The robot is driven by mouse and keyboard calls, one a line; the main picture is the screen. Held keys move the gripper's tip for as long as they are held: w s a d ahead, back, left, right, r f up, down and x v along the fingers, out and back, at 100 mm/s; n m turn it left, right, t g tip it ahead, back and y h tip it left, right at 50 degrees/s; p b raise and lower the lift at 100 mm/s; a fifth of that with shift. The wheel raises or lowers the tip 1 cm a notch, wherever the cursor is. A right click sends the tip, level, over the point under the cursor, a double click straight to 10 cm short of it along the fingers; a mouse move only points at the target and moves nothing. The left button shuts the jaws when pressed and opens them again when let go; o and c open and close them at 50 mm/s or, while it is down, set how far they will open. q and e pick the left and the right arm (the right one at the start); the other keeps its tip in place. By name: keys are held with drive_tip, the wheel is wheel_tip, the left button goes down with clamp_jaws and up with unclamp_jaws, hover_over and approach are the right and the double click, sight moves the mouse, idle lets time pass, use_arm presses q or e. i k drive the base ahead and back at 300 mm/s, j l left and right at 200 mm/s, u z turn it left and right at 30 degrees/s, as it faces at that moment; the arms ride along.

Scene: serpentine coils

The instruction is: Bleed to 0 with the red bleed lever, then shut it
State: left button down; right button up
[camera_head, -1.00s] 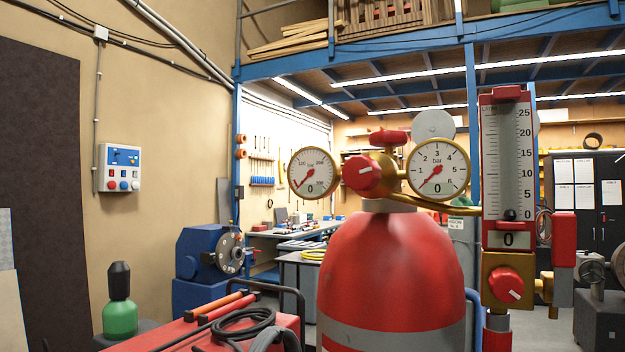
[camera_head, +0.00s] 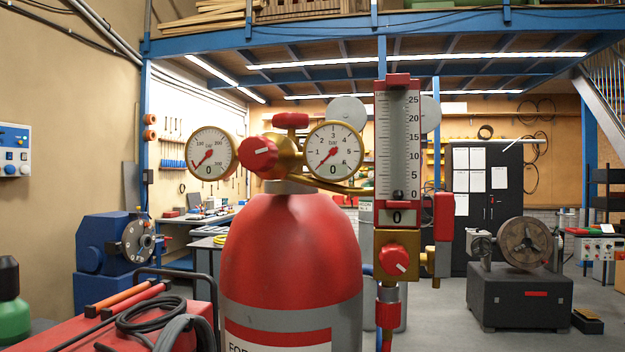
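A red gas cylinder (camera_head: 290,250) stands upright in the middle. On its brass regulator (camera_head: 285,158) sit a left round gauge (camera_head: 210,140) and a right round gauge (camera_head: 334,135). Both needles point to the lower left, and both windows show 0. A red knob (camera_head: 259,153) faces me and a red handwheel (camera_head: 291,120) is on top. A flow tube (camera_head: 398,140) has its ball at the bottom and a 0 window. A red knob (camera_head: 395,260) is below it. A red lever-like part (camera_head: 443,217) stands upright on its right; I cannot tell if this is the bleed lever. Neither gripper shows.
A red cart (camera_head: 180,325) with black hose is at the lower left, beside a green bottle (camera_head: 12,310). A blue machine (camera_head: 105,245) stands behind. A dark machine with a chuck (camera_head: 520,280) is at right. Floor shows between it and the cylinder.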

sight(443, 201)
drive_tip(key=l+u, duration=0.1)
drive_tip(key=l, duration=0.5)
drive_tip(key=k+l, duration=0.1)
drive_tip(key=l, duration=0.55)
drive_tip(key=l+u, duration=0.15)
drive_tip(key=l, duration=0.45)
drive_tip(key=k+l+u, duration=0.1)
drive_tip(key=l, duration=0.55)
drive_tip(key=k+l, duration=0.1)
drive_tip(key=l, duration=0.5)
drive_tip(key=u, duration=0.05)
